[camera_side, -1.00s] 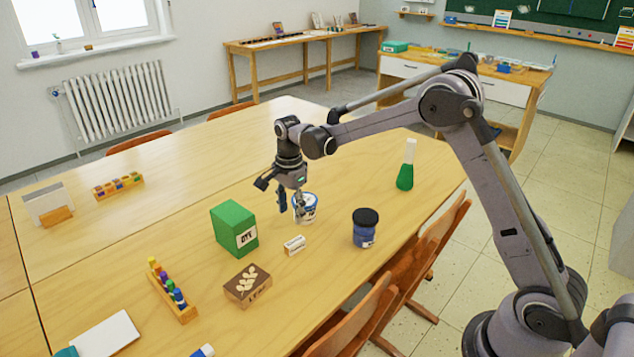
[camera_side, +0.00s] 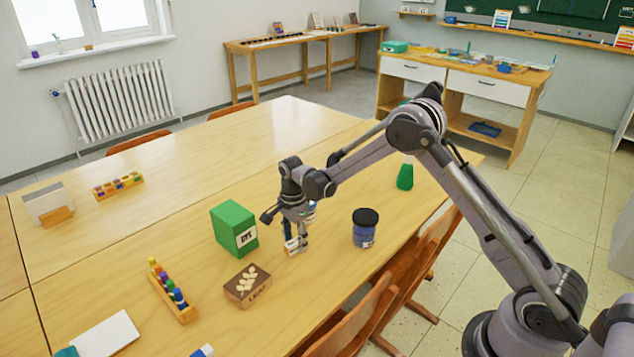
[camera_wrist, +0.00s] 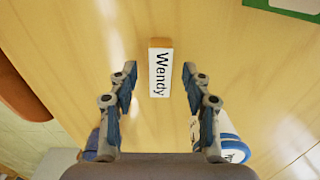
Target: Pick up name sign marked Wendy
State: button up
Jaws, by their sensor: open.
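The name sign marked Wendy (camera_wrist: 160,74) is a small white block with a wooden end, lying on the table between my fingers in the wrist view. In the side view the sign (camera_side: 291,246) is partly hidden by my gripper (camera_side: 295,248). My gripper (camera_wrist: 158,80) is open, with one finger on each side of the sign. A gap shows between each finger and the sign, and the fingertips do not appear to touch it.
A white and blue container (camera_wrist: 233,148) is close behind my gripper. A green flask (camera_side: 405,174) stands farther back.

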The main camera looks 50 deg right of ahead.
jog(key=shift+f, duration=0.7)
grip_shut()
